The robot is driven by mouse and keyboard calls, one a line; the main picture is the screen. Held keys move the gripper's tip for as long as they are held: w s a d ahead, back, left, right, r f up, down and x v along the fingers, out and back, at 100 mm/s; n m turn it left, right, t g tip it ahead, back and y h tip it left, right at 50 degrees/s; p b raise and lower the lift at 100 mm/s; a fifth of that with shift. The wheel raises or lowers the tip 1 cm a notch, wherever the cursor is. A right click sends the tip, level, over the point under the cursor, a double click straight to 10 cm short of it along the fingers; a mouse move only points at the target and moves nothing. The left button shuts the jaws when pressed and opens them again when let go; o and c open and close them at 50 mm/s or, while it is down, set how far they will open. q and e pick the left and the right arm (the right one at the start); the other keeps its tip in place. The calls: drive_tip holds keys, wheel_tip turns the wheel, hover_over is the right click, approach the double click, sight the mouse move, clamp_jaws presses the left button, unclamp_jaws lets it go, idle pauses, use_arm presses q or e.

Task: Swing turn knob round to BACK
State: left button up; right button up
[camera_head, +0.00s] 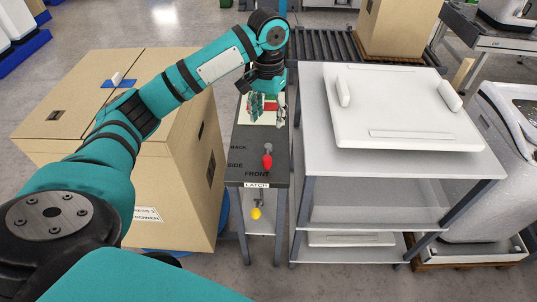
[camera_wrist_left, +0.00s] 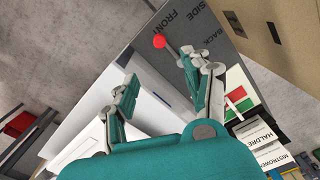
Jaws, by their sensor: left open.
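The turn knob (camera_head: 267,160) is a red-tipped lever on the dark top of a narrow stand. Its red end lies beside the FRONT label, below the SIDE and BACK labels. In the left wrist view the red ball (camera_wrist_left: 159,41) shows near FRONT; the gripper hides much of the area around it. My left gripper (camera_head: 268,110) is over the far part of the stand, beyond the knob and apart from it. In the left wrist view my left gripper (camera_wrist_left: 157,80) is open with nothing between its fingers. My right gripper is not in view.
A yellow ball (camera_head: 256,213) hangs below the LATCH label (camera_head: 256,185) at the stand's front. A large cardboard box (camera_head: 185,185) stands left, a white shelf table (camera_head: 450,155) right. Printed cards (camera_wrist_left: 262,140) lie at the stand's far end.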

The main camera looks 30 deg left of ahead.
sight(267, 157)
use_arm(q)
drive_tip(key=f+p, duration=0.1)
drive_tip(key=f, duration=1.6)
drive_tip(key=shift+s, duration=0.2)
clamp_jaws()
